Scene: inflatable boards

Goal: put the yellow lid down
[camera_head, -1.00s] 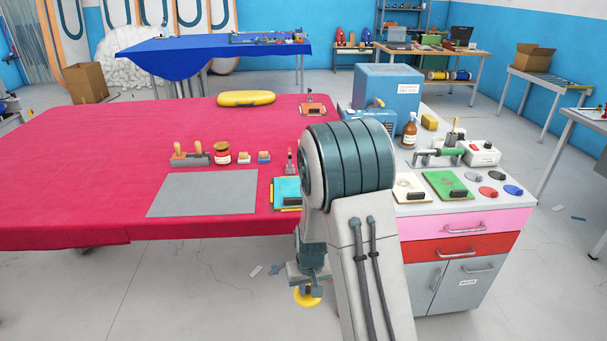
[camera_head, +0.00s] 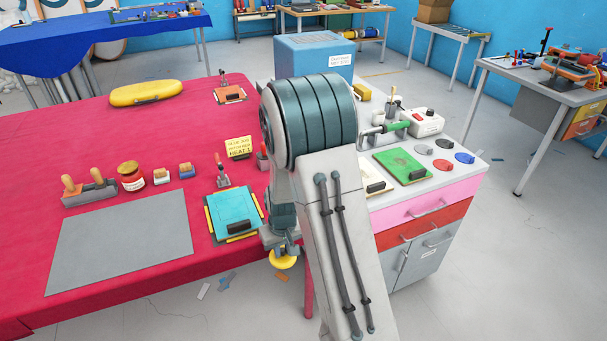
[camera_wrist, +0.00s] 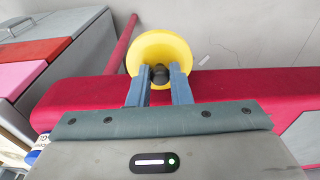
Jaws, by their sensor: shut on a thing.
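The yellow lid (camera_head: 283,259) is a round disc, partly covered by my arm in the head view. In the wrist view the yellow lid (camera_wrist: 160,44) shows with a dark knob at its middle. My gripper (camera_wrist: 160,76) is shut on that knob. In the head view my gripper (camera_head: 281,247) is low beside the red table's edge, near the gap by the drawer cabinet. A grey lid (camera_head: 423,149), a red lid (camera_head: 443,165) and a blue lid (camera_head: 465,157) lie on the cabinet's white top.
The red-covered table (camera_head: 95,290) holds a cyan board (camera_head: 233,207), a grey mat (camera_head: 120,240) and small tools. The drawer cabinet (camera_head: 425,215) carries a green board (camera_head: 402,165) and a blue box (camera_head: 312,55). My arm hides part of its top.

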